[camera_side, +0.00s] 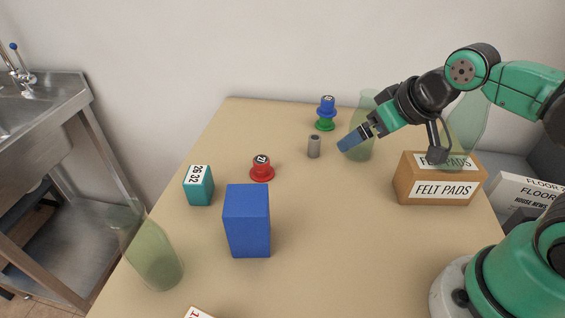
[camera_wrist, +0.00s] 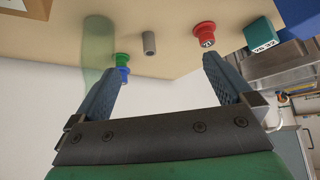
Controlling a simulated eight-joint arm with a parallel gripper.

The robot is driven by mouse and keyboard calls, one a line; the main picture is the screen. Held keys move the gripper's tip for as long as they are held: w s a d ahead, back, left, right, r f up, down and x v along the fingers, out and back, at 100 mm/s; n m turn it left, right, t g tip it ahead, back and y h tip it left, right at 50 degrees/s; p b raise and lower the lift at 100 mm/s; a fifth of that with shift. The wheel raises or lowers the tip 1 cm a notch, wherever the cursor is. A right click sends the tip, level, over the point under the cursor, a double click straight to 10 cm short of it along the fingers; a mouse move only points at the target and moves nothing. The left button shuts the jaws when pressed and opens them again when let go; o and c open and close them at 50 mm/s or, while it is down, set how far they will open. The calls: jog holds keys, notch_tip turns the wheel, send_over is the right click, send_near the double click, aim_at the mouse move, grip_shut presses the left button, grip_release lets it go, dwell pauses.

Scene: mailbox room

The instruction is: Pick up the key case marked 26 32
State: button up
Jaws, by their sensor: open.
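The key case marked 26 32 (camera_side: 198,190) is a teal block with a white label on top, standing at the left part of the table. It also shows at the upper right of the wrist view (camera_wrist: 262,36). My gripper (camera_side: 345,144) is high over the back right of the table, far to the right of the key case. In the wrist view its two jaws (camera_wrist: 160,72) are spread apart with nothing between them.
A tall blue block (camera_side: 248,222) stands right of and nearer than the key case. A red knobbed piece (camera_side: 262,170), a grey cylinder (camera_side: 314,147), a blue-and-green piece (camera_side: 326,113), and green glass bottles (camera_side: 152,255) stand around. A felt pads box (camera_side: 440,190) is at right.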

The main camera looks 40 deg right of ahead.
notch_tip(320, 180, up, 5)
jog(key=m+y, duration=1.1)
jog(key=m, duration=1.5)
send_over(207, 175)
jog(key=f, duration=0.1)
jog(key=shift+n+t, duration=0.3)
jog(key=shift+t, duration=0.2)
jog(key=f, duration=0.9)
jog(key=d+f, duration=0.1)
jog(key=f, duration=0.3)
jog(key=shift+s+f, duration=0.35)
jog(key=shift+f, duration=0.25)
jog(key=shift+w+a+f, duration=0.2)
jog(key=shift+w+a, duration=0.05)
jog(key=shift+a, duration=0.05)
jog(key=shift+x, duration=2.35)
